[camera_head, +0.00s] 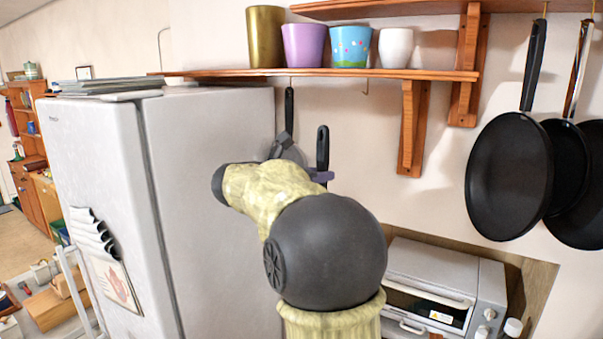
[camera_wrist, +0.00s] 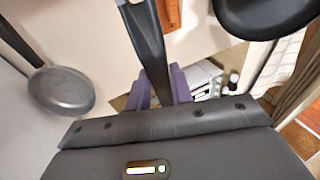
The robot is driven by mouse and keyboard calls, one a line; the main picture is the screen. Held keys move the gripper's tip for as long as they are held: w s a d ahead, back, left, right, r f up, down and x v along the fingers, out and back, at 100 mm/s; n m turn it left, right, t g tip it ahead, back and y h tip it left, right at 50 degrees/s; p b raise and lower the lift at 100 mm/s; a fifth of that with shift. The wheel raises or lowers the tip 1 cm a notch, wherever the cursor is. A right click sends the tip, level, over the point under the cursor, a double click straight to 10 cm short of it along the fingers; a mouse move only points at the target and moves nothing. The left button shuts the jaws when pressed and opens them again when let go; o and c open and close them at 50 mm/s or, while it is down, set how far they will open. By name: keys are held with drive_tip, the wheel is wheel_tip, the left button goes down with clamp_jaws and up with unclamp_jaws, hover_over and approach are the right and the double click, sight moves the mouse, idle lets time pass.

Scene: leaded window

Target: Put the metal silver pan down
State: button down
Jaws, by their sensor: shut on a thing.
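My gripper (camera_wrist: 160,88) has purple fingers and is shut on a dark handle (camera_wrist: 148,40), which runs up out of the wrist view between them. The upper end of a black handle (camera_head: 322,146) also shows in the head view, just behind my arm. The body of the held pan is hidden in both views, so I cannot tell its metal or colour. A silver-grey pan (camera_wrist: 62,92) with a dark handle is apart from my gripper at the left of the wrist view. A dark handle (camera_head: 289,108) hangs below the shelf in the head view.
A wooden shelf (camera_head: 330,74) with several pots is above my gripper. A white fridge (camera_head: 215,190) stands at left. Black pans (camera_head: 508,178) hang on the wall at right. A toaster oven (camera_head: 430,272) is below, partly behind my arm. An empty hook (camera_head: 365,86) hangs under the shelf.

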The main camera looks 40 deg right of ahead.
drive_tip(key=w+d+f+n+t+b, duration=0.15)
drive_tip(key=w+f, duration=0.35)
drive_tip(key=f, duration=0.7)
drive_tip(key=w+d+f+n+t+b, duration=0.1)
drive_tip(key=w+d+f+n+t, duration=0.3)
drive_tip(key=f, duration=0.8)
drive_tip(key=w+a+f+n+t+y+b, duration=0.1)
drive_tip(key=w+a+f+t+y, duration=0.15)
drive_tip(key=f, duration=0.85)
drive_tip(key=w+a+f+n+t+y+b, duration=0.1)
drive_tip(key=w+a+f+n+t+y, duration=0.15)
drive_tip(key=f, duration=0.95)
drive_tip(key=s+a+f+n+t+y+b, duration=0.1)
drive_tip(key=s+a+f+n+t+y, duration=0.2)
drive_tip(key=a+f, duration=0.6)
drive_tip(key=s+a+f+n+t+y+b, duration=0.1)
drive_tip(key=s+a+f+n+t+y, duration=0.2)
drive_tip(key=a+f, duration=0.5)
drive_tip(key=s+a+f+n+y+b, duration=0.1)
drive_tip(key=s+a+f+y, duration=0.1)
drive_tip(key=a, duration=0.4)
drive_tip(key=s+a+f+n+y+b, duration=0.1)
drive_tip(key=s+a+f+y, duration=0.2)
drive_tip(key=s+a+f, duration=0.2)
drive_tip(key=shift+s+a+f+g, duration=0.2)
drive_tip(key=shift+s+a+g, duration=0.2)
drive_tip(key=shift+a, duration=0.9)
